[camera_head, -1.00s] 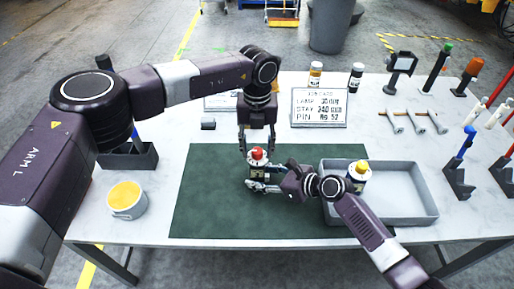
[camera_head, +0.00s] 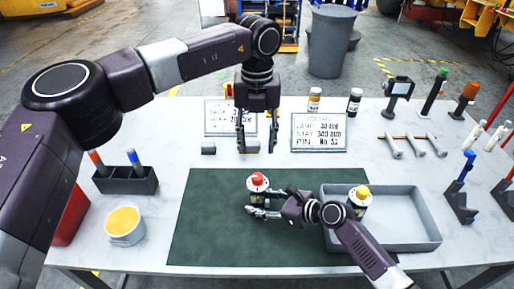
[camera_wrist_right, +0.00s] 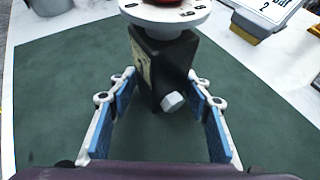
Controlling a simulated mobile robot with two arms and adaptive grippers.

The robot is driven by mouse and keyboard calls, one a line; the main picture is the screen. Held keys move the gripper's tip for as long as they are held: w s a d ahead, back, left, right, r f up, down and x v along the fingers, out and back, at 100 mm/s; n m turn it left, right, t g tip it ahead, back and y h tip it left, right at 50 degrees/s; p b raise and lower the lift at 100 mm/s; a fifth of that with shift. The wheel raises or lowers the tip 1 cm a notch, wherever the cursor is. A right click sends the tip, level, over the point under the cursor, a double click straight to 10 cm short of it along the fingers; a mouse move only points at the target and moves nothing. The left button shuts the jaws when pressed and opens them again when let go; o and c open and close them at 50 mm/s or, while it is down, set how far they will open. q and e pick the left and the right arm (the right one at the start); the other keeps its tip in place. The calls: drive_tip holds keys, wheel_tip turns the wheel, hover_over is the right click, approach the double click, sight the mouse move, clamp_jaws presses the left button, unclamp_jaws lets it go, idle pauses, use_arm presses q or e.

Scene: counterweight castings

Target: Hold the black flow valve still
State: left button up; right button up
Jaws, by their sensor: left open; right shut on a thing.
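The black flow valve (camera_head: 258,196) stands upright on the green mat, with a red knob (camera_head: 257,179) above a pale disc. In the right wrist view its black body (camera_wrist_right: 165,60) shows a hex bolt low on the near side; the red top is cut off by the frame edge. My right gripper (camera_head: 265,202) is shut on the valve's lower body, its blue-padded fingers (camera_wrist_right: 160,88) on either side. My left gripper (camera_head: 257,146) is open and empty, pointing down behind the valve and apart from it.
A grey tray (camera_head: 405,240) at the right holds a yellow-topped item (camera_head: 359,196), partly hidden by my right arm. Sign cards (camera_head: 319,132) and bottles stand at the back. A bucket (camera_head: 124,226) and a black holder (camera_head: 126,182) stand left. The mat's left part (camera_head: 205,225) is clear.

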drive_tip(key=shift+d, duration=0.1)
drive_tip(key=o, duration=1.8)
drive_tip(key=shift+f, duration=0.1)
